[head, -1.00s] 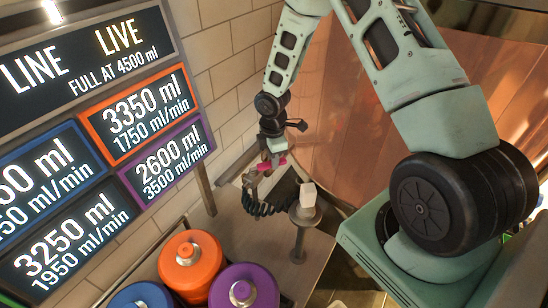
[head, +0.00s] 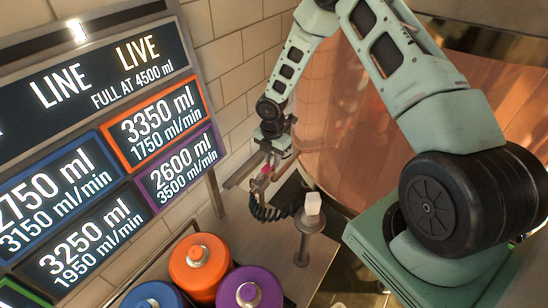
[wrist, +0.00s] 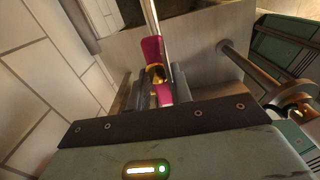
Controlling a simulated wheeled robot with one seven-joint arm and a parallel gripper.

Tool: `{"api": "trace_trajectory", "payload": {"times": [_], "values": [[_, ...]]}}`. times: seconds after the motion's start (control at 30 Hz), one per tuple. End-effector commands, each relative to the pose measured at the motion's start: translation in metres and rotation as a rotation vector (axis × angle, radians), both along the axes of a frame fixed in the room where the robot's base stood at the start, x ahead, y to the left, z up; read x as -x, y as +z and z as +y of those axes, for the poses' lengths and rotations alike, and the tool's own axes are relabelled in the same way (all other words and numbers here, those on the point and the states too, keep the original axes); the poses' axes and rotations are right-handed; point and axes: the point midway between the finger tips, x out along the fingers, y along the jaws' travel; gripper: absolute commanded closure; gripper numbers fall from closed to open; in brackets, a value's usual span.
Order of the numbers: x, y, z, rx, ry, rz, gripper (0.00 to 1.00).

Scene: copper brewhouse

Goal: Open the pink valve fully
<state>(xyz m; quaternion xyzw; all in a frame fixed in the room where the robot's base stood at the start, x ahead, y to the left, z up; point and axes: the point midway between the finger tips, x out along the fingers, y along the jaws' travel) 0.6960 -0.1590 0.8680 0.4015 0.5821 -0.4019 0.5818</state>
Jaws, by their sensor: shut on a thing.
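The pink valve handle (head: 267,170) shows as a small patch between my gripper's fingers, low by the tiled wall. In the wrist view the pink handle (wrist: 152,50) stands upright in front of the palm, with a brass-coloured part at its middle. My gripper (head: 264,178) points down and is shut on the handle; in the wrist view its fingers (wrist: 154,92) are close about the lower pink part. The fingers hide part of the handle, and how far the valve is turned cannot be told.
A display board (head: 90,150) shows 2750, 3350, 2600 and 3250 ml panels. Orange (head: 200,262), purple (head: 248,290) and blue (head: 152,297) containers stand below it. A white block (head: 312,203) sits on a round stand right of my gripper. A copper surface (head: 365,120) rises behind.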

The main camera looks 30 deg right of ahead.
Motion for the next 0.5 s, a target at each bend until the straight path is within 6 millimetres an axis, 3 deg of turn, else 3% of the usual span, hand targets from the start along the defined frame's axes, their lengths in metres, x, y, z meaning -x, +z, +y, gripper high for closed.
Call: {"api": "trace_trajectory", "payload": {"times": [0.43,0.47,0.5], "values": [[-0.002,0.001,0.0011,-0.001,0.012,-0.004,1.0],[-0.002,0.001,0.0011,-0.001,0.012,-0.004,0.76],[-0.002,0.001,0.0011,-0.001,0.011,-0.004,0.65]]}}
